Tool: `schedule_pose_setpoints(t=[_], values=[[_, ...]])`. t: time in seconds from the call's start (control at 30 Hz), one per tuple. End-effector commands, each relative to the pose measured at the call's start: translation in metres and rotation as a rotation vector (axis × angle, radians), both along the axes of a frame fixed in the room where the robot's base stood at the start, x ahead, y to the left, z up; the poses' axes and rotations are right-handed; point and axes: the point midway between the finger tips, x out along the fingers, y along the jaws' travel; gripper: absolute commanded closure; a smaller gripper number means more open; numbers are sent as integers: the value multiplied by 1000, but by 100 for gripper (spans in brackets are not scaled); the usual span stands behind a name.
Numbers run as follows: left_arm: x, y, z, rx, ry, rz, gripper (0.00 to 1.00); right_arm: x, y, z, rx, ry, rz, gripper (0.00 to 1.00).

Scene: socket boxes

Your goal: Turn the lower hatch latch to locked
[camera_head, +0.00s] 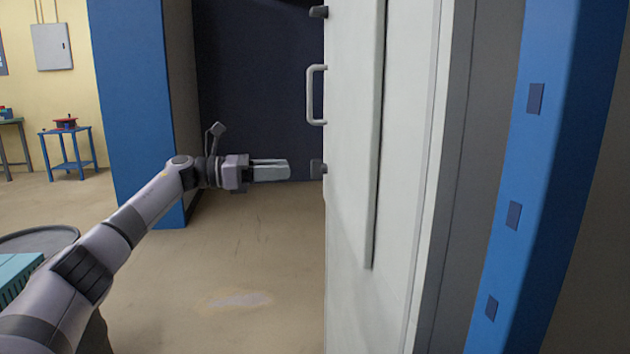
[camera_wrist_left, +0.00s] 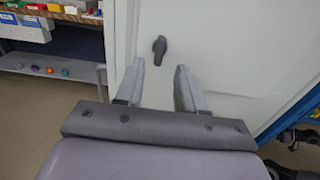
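The white hatch door (camera_head: 350,200) is seen nearly edge-on in the head view. The lower hatch latch (camera_head: 317,168) is a small dark grey piece on its left face, below the handle. In the left wrist view the latch (camera_wrist_left: 159,51) is a dark lever, roughly upright, on the white panel. My left gripper (camera_head: 288,170) points at the latch at about its height, with a small gap before it. In the left wrist view its fingers (camera_wrist_left: 160,72) are apart, with nothing between them, and the latch shows just beyond the tips.
A pale handle (camera_head: 312,95) and an upper dark latch (camera_head: 318,12) stick out from the door above. A blue frame (camera_head: 545,150) stands at the right. A blue side table (camera_head: 67,145) stands at the far left. The floor (camera_head: 240,270) below my left arm is clear.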

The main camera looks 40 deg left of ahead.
Motion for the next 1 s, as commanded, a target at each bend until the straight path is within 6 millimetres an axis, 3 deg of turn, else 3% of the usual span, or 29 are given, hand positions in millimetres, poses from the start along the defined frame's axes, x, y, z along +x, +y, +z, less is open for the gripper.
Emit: schedule_pose_setpoints(t=[0.4,0.8,0.83,0.93,1.0], values=[[45,-37,2,-1,-2,-3,62,-3,-5,0,-1,15,-12,50],[54,-44,0,-1,1,0,62,-3,-6,-1,-2,17,-14,50],[54,-44,0,-1,1,0,65,-3,-6,-1,-2,17,-14,50],[54,-44,0,-1,1,-1,98,-3,-6,-1,-2,17,-14,50],[54,-44,0,-1,1,-1,100,-3,-6,-1,-3,16,-14,50]])
